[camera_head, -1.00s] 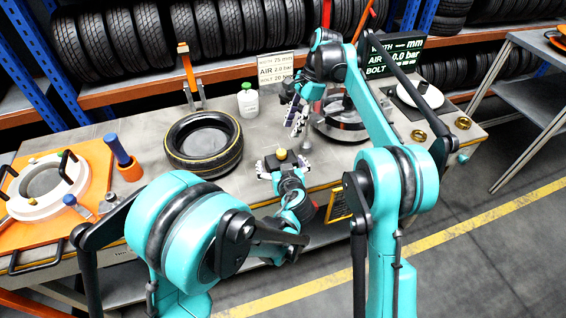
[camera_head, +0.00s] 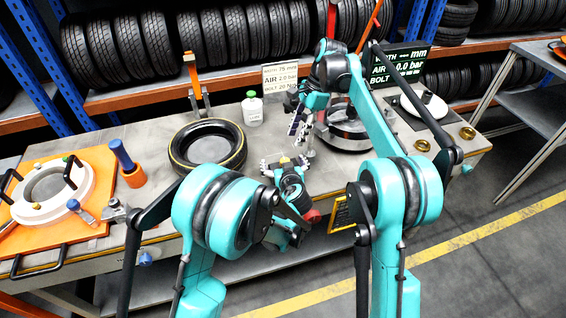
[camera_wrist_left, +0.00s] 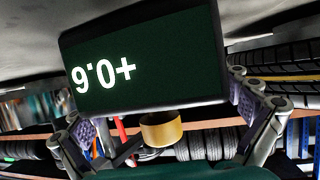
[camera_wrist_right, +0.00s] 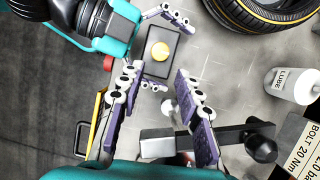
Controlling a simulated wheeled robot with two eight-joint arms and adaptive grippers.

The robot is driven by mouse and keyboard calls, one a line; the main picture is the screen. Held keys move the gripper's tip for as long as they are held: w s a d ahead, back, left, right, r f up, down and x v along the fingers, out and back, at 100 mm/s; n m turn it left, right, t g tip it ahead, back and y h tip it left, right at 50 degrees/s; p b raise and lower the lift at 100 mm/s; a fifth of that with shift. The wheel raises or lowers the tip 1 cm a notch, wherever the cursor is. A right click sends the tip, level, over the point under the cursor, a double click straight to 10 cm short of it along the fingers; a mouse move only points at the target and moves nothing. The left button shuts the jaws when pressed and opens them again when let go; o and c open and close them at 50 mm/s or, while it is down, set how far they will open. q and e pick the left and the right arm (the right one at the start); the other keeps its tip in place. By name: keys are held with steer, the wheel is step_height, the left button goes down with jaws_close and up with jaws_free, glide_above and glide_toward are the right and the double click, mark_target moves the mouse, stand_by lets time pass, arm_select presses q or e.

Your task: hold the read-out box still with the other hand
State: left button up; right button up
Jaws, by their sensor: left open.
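The read-out box (camera_wrist_left: 150,60) fills the middle of the left wrist view, its dark green face showing white characters upside down. In the right wrist view it is a small dark box (camera_wrist_right: 153,68) with a yellow knob on top, on the grey bench. My left gripper (camera_head: 284,166) is open, with one finger on each side of the box. In the left wrist view a gap shows by the left finger; the right finger is close to the box edge, and contact cannot be told. My right gripper (camera_wrist_right: 157,80) is open and empty above the bench near the box.
A tyre (camera_head: 207,147) lies on the bench left of the grippers, with a white lube bottle (camera_head: 252,108) behind it. A round dark machine (camera_head: 345,128) stands to the right. In the right wrist view a black lever (camera_wrist_right: 225,135) lies close beside the right gripper's finger.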

arm_select(q)
steer(key=c, duration=1.2)
steer(key=o, duration=0.5)
steer(key=shift+c, duration=0.7)
arm_select(e)
steer(key=o, duration=0.4)
steer(key=s+a+r+n+t+h, duration=0.1)
steer(key=a+n+h, duration=0.1)
steer(key=n, duration=1.1)
steer(key=s+a+r+n+t+h, duration=0.1)
steer(key=a+r+n+h, duration=0.1)
steer(key=n, duration=1.1)
step_height(320, 180, down, 12)
steer(key=shift+d, duration=0.1)
